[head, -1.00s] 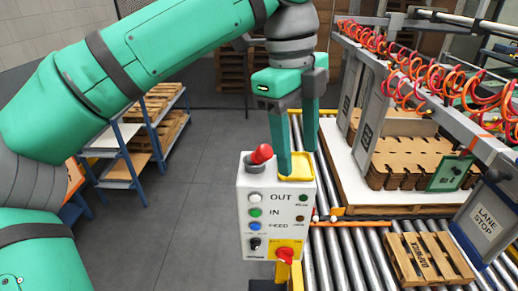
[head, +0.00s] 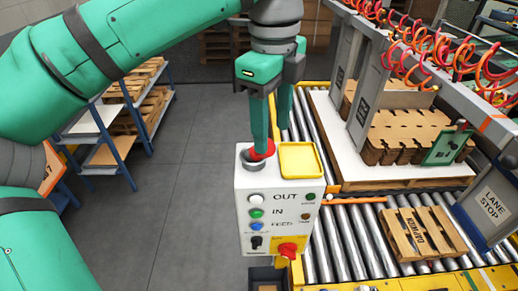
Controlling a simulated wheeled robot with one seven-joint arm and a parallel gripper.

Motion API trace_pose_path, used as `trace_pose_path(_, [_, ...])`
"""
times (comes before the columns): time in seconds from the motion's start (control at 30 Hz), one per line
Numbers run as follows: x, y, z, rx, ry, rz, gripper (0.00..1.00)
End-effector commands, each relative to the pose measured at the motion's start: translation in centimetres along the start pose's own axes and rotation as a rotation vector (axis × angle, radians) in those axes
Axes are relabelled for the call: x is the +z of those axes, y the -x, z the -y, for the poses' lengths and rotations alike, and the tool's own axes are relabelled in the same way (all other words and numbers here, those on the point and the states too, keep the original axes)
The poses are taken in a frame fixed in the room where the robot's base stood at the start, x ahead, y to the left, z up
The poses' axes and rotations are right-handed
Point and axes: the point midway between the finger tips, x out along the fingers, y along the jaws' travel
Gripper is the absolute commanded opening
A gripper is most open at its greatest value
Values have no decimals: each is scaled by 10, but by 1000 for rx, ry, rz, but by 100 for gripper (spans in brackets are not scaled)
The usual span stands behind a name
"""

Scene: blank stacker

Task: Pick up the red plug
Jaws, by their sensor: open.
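The red plug (head: 269,147) sits in a round grey socket (head: 252,160) at the top left of the white control box (head: 245,190). My gripper (head: 272,143) points down over the box top with its two fingers apart. The near finger is in front of the plug and hides part of it. The far finger comes down behind, toward the yellow tray. I cannot tell whether either finger touches the plug, and nothing is seen held.
A yellow-rimmed tray (head: 316,160) lies on the box top right of the plug. Roller conveyors (head: 345,245) run behind and right, with a small pallet (head: 425,237). Open floor lies left.

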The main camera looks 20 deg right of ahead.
Motion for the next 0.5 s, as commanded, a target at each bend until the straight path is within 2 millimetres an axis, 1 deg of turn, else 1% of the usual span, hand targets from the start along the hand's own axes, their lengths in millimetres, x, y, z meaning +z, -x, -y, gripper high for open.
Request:
trace_pose_path(0.17, [2, -9, -2, 0, 3, 0, 53])
trace_pose_path(0.23, [4, -16, -3, 0, 5, -2, 53])
trace_pose_path(0.5, [8, -49, -6, 0, 5, -1, 53])
